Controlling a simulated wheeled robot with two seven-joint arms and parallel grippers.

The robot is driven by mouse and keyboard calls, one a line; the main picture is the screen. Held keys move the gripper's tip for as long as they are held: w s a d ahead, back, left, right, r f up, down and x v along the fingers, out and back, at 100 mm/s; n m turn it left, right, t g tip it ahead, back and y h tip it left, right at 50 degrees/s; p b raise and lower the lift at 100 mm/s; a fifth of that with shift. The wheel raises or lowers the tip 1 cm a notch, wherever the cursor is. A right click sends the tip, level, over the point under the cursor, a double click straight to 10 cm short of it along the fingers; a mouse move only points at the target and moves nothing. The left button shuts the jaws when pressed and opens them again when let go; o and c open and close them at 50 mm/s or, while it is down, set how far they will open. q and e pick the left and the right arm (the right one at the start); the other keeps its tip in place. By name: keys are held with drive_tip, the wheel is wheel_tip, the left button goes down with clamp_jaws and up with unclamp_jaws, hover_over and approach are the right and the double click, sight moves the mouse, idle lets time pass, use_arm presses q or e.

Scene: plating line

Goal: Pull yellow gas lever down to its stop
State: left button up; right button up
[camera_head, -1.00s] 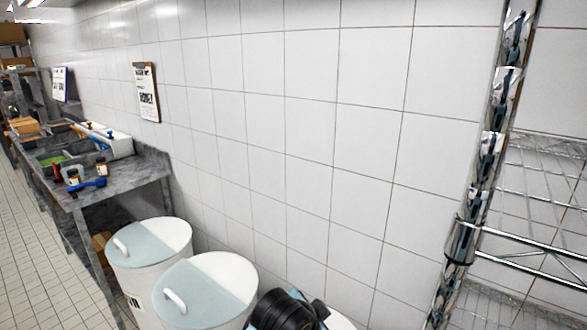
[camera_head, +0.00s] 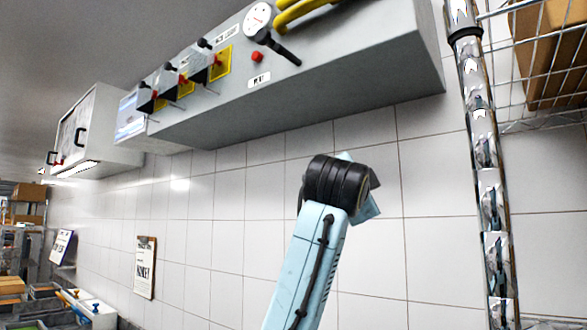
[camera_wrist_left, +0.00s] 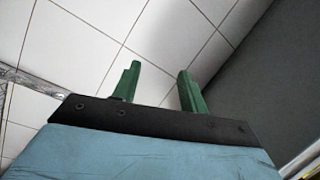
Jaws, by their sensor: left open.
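A thick yellow bar (camera_head: 303,12), which looks like the gas lever, is at the front of a grey wall box (camera_head: 330,85) in the head view. The top edge of the picture cuts it off. My light blue arm (camera_head: 310,255) rises below the box, its black joint (camera_head: 335,185) under the box's underside. Its fingers are hidden in this view. In the left wrist view my left gripper (camera_wrist_left: 155,85) has two green fingers spread apart with nothing between them. They are apart from the lever. My right gripper is in neither view.
The box carries a white gauge (camera_head: 257,18), a black handle (camera_head: 280,48), a red button (camera_head: 257,57) and several switches on yellow plates. A chrome post (camera_head: 485,150) and wire shelf with a cardboard box (camera_head: 555,50) stand at right. The tiled wall is close behind the arm.

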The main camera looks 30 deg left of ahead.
use_arm(q)
drive_tip(key=s+r+t+y, duration=0.1)
drive_tip(key=s+r, duration=0.3)
drive_tip(key=r, duration=0.3)
drive_tip(key=s+a+r+t+y, duration=0.1)
drive_tip(key=s+r, duration=0.2)
drive_tip(key=r, duration=0.3)
drive_tip(key=s+r+t, duration=0.1)
drive_tip(key=s+r, duration=0.3)
drive_tip(key=r, duration=0.3)
drive_tip(key=t+y, duration=0.1)
drive_tip(key=y, duration=0.2)
approach(293, 3)
drive_tip(key=p+x, duration=0.2)
drive_tip(key=x, duration=0.1)
drive_tip(key=p+x, duration=0.2)
drive_tip(key=x, duration=0.1)
drive_tip(key=r+p+x, duration=0.1)
drive_tip(key=p+x, duration=0.2)
drive_tip(key=shift+r, duration=0.2)
drive_tip(key=shift+w+a+r, duration=0.15)
drive_tip(key=shift+w+r, duration=0.05)
drive_tip(key=shift+w, duration=0.2)
drive_tip(key=shift+c, duration=0.2)
clamp_jaws()
